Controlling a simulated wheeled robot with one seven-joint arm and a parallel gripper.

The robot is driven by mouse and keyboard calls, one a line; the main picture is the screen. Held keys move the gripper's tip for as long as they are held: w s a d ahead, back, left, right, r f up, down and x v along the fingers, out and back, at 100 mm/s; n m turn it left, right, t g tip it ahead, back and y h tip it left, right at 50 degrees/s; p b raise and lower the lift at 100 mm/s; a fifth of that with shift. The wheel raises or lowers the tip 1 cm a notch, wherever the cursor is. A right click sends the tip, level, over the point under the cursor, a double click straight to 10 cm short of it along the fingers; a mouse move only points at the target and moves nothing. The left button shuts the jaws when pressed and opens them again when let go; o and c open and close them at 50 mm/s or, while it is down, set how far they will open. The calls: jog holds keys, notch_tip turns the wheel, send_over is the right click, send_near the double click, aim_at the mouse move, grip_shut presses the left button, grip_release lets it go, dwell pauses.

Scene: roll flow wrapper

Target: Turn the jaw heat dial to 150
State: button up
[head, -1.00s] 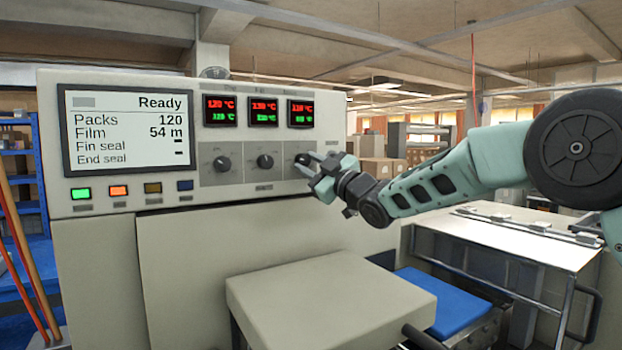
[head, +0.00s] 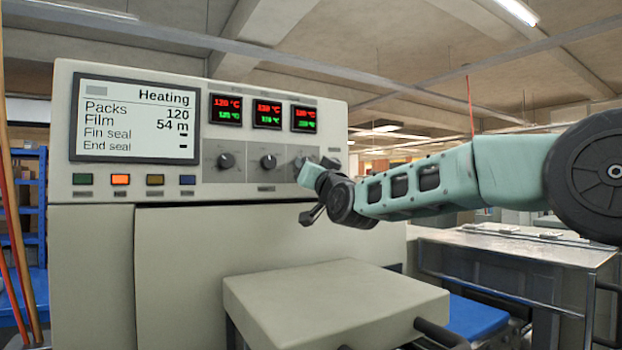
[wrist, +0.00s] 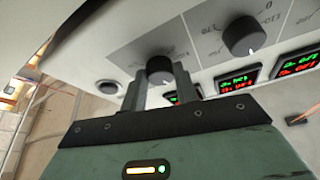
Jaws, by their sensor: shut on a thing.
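The right-hand dial of three on the machine panel is a dark round knob (wrist: 160,69), seen between my fingers in the wrist view. My gripper (wrist: 158,82) is shut on this dial, one finger on each side. In the head view my gripper (head: 312,170) covers most of that dial. The display above it (head: 306,119) shows red digits over green ones, too small to read surely. The machine screen (head: 135,118) reads "Heating", Packs 120, Film 54 m.
The middle dial (head: 268,161) and left dial (head: 226,160) stand beside the held one, each below its own display. Coloured buttons (head: 121,180) line the panel under the screen. A beige block-like cover (head: 335,300) juts out below my arm.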

jog(key=shift+s+a+r+m+g+h+p, duration=0.25)
jog(key=shift+m+h+p, duration=0.9)
jog(key=shift+m, duration=1.55)
jog(key=shift+w+d+r+m+g+h+p, duration=0.1)
jog(key=shift+m+g+h+p, duration=0.25)
jog(key=shift+m+h+p, duration=1.6)
jog(key=shift+s+a+r+m+g+h+p, duration=0.15)
jog(key=shift+m+g+p, duration=0.3)
jog(key=shift+m, duration=3)
jog(key=shift+w+f+m, duration=0.1)
jog(key=shift+m, duration=0.2)
jog(key=o, duration=1)
jog(key=shift+c, duration=0.2)
jog(key=b+v, duration=0.4)
jog(key=v, duration=1.3)
jog(key=shift+b, duration=0.4)
